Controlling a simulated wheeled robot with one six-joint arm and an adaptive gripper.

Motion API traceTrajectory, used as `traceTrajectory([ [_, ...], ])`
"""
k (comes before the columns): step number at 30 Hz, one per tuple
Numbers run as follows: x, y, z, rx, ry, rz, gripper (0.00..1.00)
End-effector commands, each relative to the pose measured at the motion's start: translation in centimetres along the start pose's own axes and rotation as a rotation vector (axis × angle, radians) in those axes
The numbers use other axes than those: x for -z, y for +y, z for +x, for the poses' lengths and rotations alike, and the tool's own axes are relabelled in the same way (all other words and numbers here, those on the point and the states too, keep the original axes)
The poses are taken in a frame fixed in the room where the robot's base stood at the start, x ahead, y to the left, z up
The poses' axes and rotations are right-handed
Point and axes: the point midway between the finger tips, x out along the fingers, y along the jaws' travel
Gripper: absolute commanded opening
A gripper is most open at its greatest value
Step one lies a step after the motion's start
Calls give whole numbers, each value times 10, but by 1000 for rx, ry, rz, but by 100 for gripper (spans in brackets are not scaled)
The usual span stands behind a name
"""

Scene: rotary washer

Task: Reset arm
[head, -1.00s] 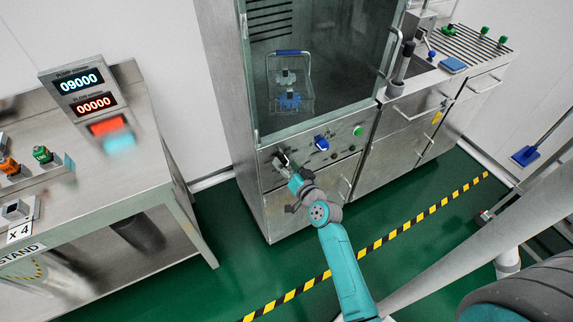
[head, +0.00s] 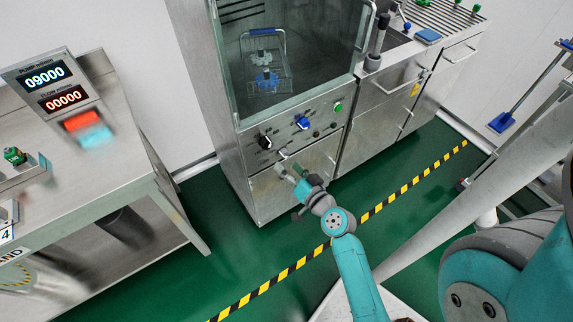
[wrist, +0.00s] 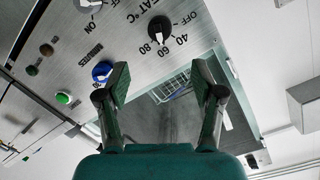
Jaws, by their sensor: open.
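My gripper (head: 288,172) is in front of the washer's lower steel front, just below the control panel in the head view. In the wrist view its two dark fingers (wrist: 162,82) are spread apart with nothing between them. The washer (head: 285,60) has a glass door with a wire basket (head: 265,75) inside that holds a grey part and a blue part. Its panel carries a black knob (head: 265,142), a blue knob (head: 303,122) and a green button (head: 338,106).
A steel table (head: 120,150) with a display reading 09000 and 00000 stands at left. A sink counter (head: 400,75) adjoins the washer at right. Green floor with a yellow-black stripe (head: 300,262) is clear in front. A blue-headed tool (head: 502,121) leans at right.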

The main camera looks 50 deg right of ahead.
Motion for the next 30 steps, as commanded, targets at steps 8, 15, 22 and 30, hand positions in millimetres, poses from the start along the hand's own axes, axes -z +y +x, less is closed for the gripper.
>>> traceTrajectory([
  [8,0,0,0,0,0,0,67],
  [15,0,0,0,0,-1,-1,67],
  [22,-28,-9,-28,-22,-38,-34,67],
  [30,-74,-35,-118,-54,-116,-172,67],
])
